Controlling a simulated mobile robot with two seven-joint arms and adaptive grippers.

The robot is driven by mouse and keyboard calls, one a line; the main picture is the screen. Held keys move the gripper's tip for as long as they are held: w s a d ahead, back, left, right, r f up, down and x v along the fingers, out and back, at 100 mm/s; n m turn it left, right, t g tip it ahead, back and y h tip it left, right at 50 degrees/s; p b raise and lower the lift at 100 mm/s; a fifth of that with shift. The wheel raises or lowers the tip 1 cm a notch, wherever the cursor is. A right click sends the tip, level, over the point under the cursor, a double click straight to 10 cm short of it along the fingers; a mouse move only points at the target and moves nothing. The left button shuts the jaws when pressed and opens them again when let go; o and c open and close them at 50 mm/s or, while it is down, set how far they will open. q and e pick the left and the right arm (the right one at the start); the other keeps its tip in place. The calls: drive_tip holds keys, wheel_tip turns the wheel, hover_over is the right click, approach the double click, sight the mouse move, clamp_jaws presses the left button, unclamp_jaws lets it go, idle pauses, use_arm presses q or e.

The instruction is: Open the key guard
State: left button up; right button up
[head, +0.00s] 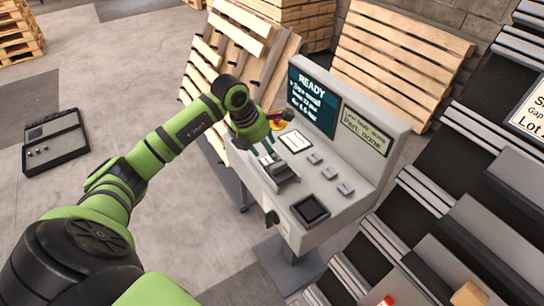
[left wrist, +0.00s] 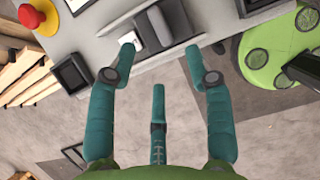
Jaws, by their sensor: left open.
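The grey control console (head: 340,205) stands right of centre in the head view. A small grey and dark housing on its sloped top looks like the key guard (head: 284,174). It also shows at the top centre of the left wrist view (left wrist: 153,28). No key can be made out. My left gripper (head: 266,151) is just above and behind this housing. In the left wrist view its teal fingers (left wrist: 160,58) are spread wide, open and empty, on either side of the housing's near edge, with no clear contact. My right gripper is not in view.
A red emergency stop on a yellow base (head: 277,124) sits beside the gripper. The console also has a screen reading READY (head: 312,97), small switches (head: 329,173) and a black square pad (head: 310,210). Wooden pallets (head: 390,65) stand behind, and dark stepped racks (head: 440,195) on the right.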

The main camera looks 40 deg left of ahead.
use_arm(q)
drive_tip(key=shift+v, duration=1.7)
